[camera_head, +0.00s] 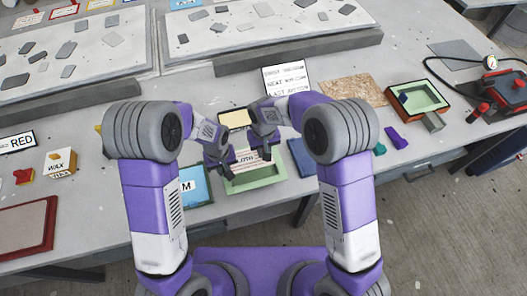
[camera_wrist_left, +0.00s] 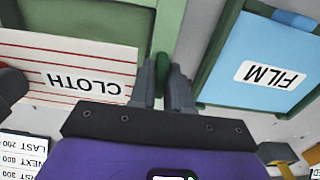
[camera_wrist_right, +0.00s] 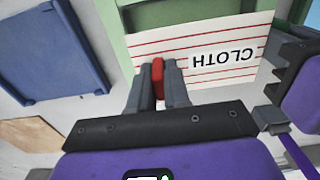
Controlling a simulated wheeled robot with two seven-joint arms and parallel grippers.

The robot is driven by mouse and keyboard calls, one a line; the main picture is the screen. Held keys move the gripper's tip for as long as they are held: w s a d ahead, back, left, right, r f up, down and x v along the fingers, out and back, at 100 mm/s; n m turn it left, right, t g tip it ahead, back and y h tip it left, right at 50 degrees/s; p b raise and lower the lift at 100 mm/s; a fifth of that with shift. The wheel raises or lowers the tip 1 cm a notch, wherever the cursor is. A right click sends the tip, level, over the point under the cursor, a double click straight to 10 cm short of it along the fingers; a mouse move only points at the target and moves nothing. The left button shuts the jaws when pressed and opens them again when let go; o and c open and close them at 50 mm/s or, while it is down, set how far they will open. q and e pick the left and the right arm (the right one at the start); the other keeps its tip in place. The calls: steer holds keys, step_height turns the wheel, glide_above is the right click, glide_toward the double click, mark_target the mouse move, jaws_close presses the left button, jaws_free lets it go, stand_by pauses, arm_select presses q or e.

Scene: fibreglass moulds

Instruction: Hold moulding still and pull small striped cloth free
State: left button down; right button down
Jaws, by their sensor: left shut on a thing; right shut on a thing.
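The green moulding (camera_head: 262,183) lies on the table in front of me; its rim shows in the left wrist view (camera_wrist_left: 170,22). The small striped cloth, white with red lines and marked CLOTH, lies over it (camera_head: 246,160), and shows in the left wrist view (camera_wrist_left: 62,65) and right wrist view (camera_wrist_right: 205,35). My left gripper (camera_wrist_left: 163,82) is shut on a green tab (camera_wrist_left: 162,66) at the moulding's side. My right gripper (camera_wrist_right: 158,82) is shut on a red tab (camera_wrist_right: 157,72) at the cloth's edge. The arms partly hide both in the head view.
A blue sheet marked FILM (camera_head: 193,186) lies close beside the left gripper. A blue panel (camera_head: 300,158) lies to the right of the moulding. A lettered sign (camera_head: 286,78) and a chipboard sheet (camera_head: 352,89) lie behind. A red pump (camera_head: 500,92) stands at far right.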

steer(key=shift+r, duration=1.55)
arm_select(q)
steer(key=c, duration=1)
jaws_free()
steer(key=shift+d, duration=0.1)
arm_select(e)
steer(key=shift+a, duration=0.1)
arm_select(q)
steer(key=shift+w+d+r, duration=0.1)
arm_select(e)
steer(key=shift+s+a, duration=0.1)
arm_select(q)
steer(key=shift+r, duration=0.5)
arm_select(e)
steer(key=c, duration=1.9)
jaws_free()
arm_select(q)
step_height(320, 180, up, 11)
steer(key=shift+a, duration=0.2)
arm_select(e)
jaws_close()
